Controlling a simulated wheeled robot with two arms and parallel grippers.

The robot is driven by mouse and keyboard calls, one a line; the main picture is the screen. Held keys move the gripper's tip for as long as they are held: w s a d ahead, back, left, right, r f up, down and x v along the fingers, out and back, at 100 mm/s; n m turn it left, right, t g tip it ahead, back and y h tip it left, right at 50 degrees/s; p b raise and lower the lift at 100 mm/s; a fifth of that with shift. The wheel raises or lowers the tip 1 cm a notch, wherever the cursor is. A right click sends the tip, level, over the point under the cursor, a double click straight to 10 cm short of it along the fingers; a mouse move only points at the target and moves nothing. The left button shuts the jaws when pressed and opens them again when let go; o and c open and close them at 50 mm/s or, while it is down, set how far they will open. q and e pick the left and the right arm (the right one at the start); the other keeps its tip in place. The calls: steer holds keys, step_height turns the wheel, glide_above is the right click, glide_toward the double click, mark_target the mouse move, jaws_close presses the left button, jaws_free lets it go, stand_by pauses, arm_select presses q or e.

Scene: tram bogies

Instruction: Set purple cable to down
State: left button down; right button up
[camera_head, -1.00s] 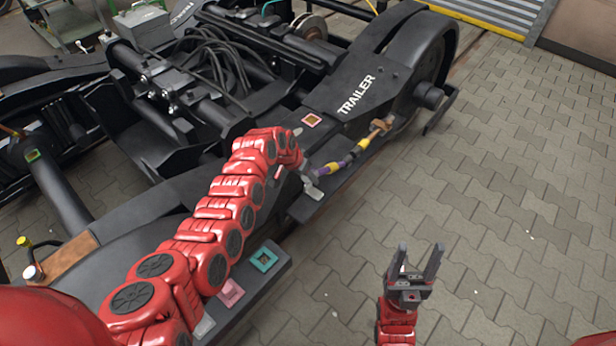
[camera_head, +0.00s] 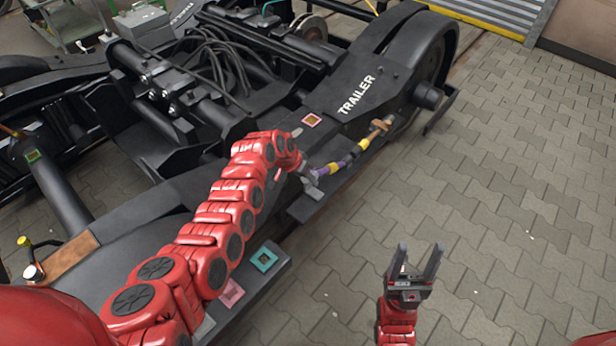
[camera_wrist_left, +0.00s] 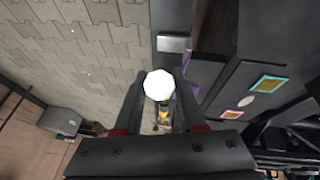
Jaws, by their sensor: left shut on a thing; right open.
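The purple cable (camera_head: 345,161), banded purple and yellow, runs along the side of the black bogie frame below the TRAILER lettering. Its far end meets a brown fitting (camera_head: 380,124). My left gripper (camera_head: 311,180) is at the cable's near end and shut on it. In the left wrist view, a round white end (camera_wrist_left: 158,85) sits between the fingers, with yellow and purple parts (camera_wrist_left: 165,108) behind it. The fingers hide part of the cable. My right gripper (camera_head: 418,254) is open and empty above the paved floor.
The bogie frame (camera_head: 345,75) fills the left and middle, with a wheel at its far end. A teal square (camera_head: 264,260) and a pink square (camera_head: 231,292) lie on its near ledge. The paved floor (camera_head: 510,190) at right is clear.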

mark_target(302, 210)
arm_select(q)
steer(key=f+b, duration=0.1)
steer(key=f, duration=0.1)
steer(key=s+f+t+h, duration=0.1)
steer(key=a+f+t+b, duration=0.1)
steer(key=f, duration=0.1)
steer(key=shift+s+f+b, duration=0.3)
steer(key=shift+b, duration=0.05)
steer(key=f+b, duration=0.1)
steer(key=b, duration=0.2)
steer(key=f+t+h+b, duration=0.1)
steer(key=f+b, duration=0.1)
steer(key=f+t+h+b, duration=0.1)
steer(key=f+b, duration=0.1)
steer(key=b, duration=0.1)
steer(key=shift+s+a+f+b, duration=0.2)
steer(key=shift+s+a+b, duration=0.1)
steer(key=shift+s, duration=0.05)
steer(key=shift+b, duration=0.5)
steer(key=c, duration=0.5)
jaws_free()
steer(key=shift+r, duration=0.1)
